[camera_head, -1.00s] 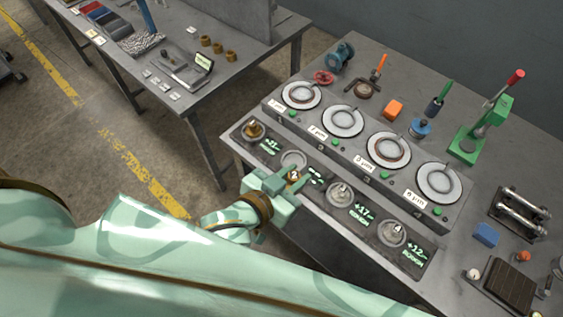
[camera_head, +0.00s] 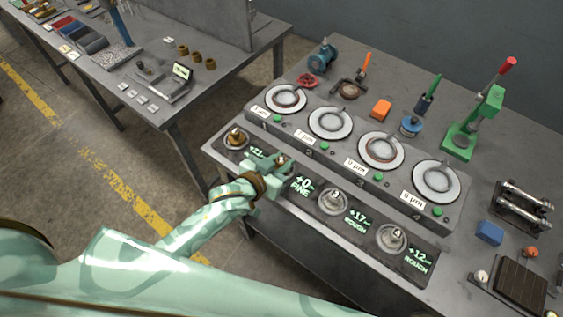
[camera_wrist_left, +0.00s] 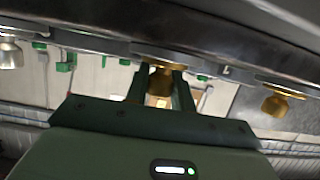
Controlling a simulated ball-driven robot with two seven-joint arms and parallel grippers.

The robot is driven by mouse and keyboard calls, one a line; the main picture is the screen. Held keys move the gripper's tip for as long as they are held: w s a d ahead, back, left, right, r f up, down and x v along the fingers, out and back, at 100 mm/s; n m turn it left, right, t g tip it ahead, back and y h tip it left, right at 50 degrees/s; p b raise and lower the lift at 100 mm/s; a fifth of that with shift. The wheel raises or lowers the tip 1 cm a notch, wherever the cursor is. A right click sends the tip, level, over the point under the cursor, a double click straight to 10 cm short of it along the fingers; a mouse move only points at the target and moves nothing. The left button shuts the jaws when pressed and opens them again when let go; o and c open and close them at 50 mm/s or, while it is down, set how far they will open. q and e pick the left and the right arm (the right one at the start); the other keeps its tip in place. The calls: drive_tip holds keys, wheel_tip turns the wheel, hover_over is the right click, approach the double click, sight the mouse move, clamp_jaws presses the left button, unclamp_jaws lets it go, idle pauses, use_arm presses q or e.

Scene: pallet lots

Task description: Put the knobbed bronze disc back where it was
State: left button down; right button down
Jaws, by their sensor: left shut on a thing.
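The knobbed bronze disc (camera_wrist_left: 160,82) is between the fingers of my left gripper (camera_wrist_left: 160,90) in the left wrist view, gripped by its knob. In the head view my left gripper (camera_head: 280,161) is at the second place from the left in the front row, hiding most of the disc and the pad there. I cannot tell whether the disc rests on the pad or hangs just above it. The display beside it reads "+0 FINE" (camera_head: 301,186). Another bronze knobbed disc (camera_head: 236,138) sits on the leftmost place; it also shows in the wrist view (camera_wrist_left: 276,102). My right gripper is not in view.
Silver knobbed discs (camera_head: 333,201) and (camera_head: 391,238) sit on the two places to the right, marked ROUGH. Behind is a raised block with round plates (camera_head: 331,122) and green buttons. A green press (camera_head: 480,125) and tools stand at the back. Another table (camera_head: 165,112) is at left.

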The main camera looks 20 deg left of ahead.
use_arm(q)
drive_tip(key=shift+r, duration=0.15)
drive_tip(key=c, duration=1.2)
unclamp_jaws()
drive_tip(key=shift+f, duration=0.2)
